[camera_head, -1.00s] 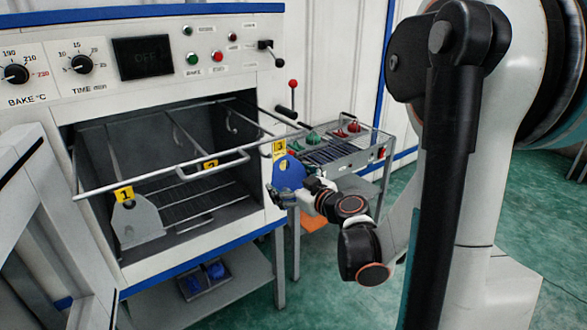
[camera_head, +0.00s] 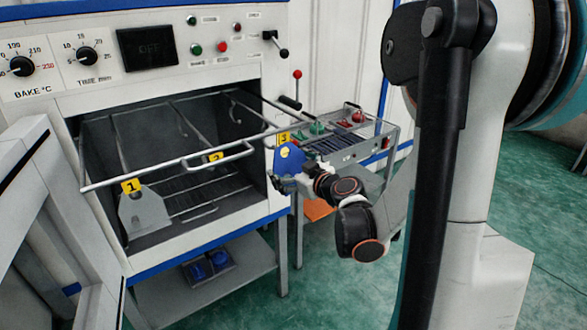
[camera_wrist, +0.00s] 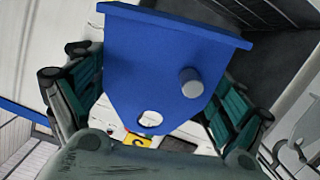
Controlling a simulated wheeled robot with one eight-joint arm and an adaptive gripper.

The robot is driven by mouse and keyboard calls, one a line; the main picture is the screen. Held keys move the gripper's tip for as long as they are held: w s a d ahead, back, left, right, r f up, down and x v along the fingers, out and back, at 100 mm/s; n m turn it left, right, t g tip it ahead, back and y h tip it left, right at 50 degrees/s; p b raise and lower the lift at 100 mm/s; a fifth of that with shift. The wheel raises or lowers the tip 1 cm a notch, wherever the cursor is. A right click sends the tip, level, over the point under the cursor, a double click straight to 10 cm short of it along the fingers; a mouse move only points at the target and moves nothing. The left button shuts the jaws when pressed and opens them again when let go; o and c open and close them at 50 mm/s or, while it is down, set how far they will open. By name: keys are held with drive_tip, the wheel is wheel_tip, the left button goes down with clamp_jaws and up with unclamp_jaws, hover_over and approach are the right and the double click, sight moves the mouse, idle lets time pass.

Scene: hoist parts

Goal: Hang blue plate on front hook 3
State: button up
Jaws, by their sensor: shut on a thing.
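The blue plate (camera_head: 290,160) is in my gripper (camera_head: 288,184), at the right end of the rack's front rail. In the wrist view the blue plate (camera_wrist: 160,65) lies between the two dark green finger pads of my gripper (camera_wrist: 150,95), which is shut on it. The plate has a round hole near its narrow end and a grey round stub. The yellow label 3 (camera_head: 284,138) is just above and behind the plate, and a yellow patch shows on or through it. Hook 3 itself is hidden; I cannot tell whether the plate touches it.
A grey plate (camera_head: 146,210) hangs under label 1 (camera_head: 131,186). Label 2 (camera_head: 216,157) has no plate under it. The open oven (camera_head: 170,75) is behind the rack. A metal cart (camera_head: 360,150) with red and green parts stands right. Blue items lie on the shelf below.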

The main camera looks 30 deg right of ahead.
drive_tip(key=shift+w+a+f+g+p, duration=0.1)
drive_tip(key=shift+w+g+p, duration=0.4)
drive_tip(key=shift+w, duration=1.4)
drive_tip(key=shift+t, duration=0.9)
drive_tip(key=shift+w+a+f+b, duration=0.1)
drive_tip(key=shift+w+f+b, duration=0.25)
drive_tip(key=shift+w+b, duration=0.45)
drive_tip(key=shift+w+d+f+b, duration=0.1)
drive_tip(key=shift+w+f+b, duration=0.35)
drive_tip(key=shift+w, duration=0.5)
drive_tip(key=shift+w+a+f+b, duration=0.1)
drive_tip(key=shift+w+f+b, duration=0.2)
drive_tip(key=shift+w+b, duration=0.5)
drive_tip(key=shift+w, duration=0.3)
drive_tip(key=shift+f+b, duration=0.45)
drive_tip(key=shift+b, duration=0.1)
drive_tip(key=o, duration=1.5)
drive_tip(key=shift+o, duration=0.2)
